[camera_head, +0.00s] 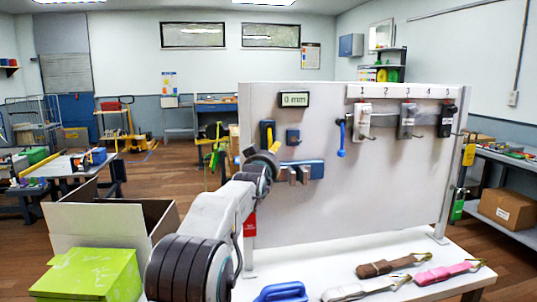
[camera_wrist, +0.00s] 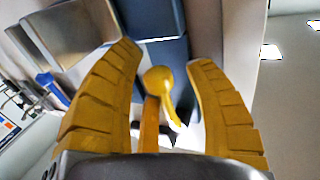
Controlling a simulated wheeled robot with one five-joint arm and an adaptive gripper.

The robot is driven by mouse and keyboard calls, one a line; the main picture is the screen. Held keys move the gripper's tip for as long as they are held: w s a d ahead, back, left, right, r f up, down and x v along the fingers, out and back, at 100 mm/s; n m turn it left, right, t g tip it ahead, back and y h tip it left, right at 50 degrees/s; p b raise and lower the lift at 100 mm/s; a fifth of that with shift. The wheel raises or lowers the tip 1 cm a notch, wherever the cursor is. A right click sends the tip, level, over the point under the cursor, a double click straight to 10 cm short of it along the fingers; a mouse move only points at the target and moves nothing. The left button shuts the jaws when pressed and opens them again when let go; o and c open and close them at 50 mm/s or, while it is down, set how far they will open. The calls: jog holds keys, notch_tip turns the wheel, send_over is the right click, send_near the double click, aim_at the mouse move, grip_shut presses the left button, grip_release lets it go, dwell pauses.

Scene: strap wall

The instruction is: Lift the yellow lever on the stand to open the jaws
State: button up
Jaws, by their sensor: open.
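The yellow lever (camera_wrist: 158,80) shows in the wrist view as a round knob on a yellow stem. It stands between the two yellow fingers of my gripper (camera_wrist: 164,58), which is open, with a gap on either side of the knob. In the head view my gripper (camera_head: 262,160) is at the left part of the stand's panel, and it largely hides the lever there. The blue clamp body (camera_head: 316,168) with its grey metal jaws (camera_head: 297,174) is just right of my gripper.
The white panel (camera_head: 390,190) carries a display reading 0 mm (camera_head: 294,99), a blue hanging handle (camera_head: 341,140) and numbered hooks with buckles (camera_head: 406,120). Straps (camera_head: 392,265) and a blue handle tool (camera_head: 282,292) lie on the white table. A green box (camera_head: 90,275) is at lower left.

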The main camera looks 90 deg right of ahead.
jog(key=shift+c, duration=0.3)
grip_shut()
dwell(0.3)
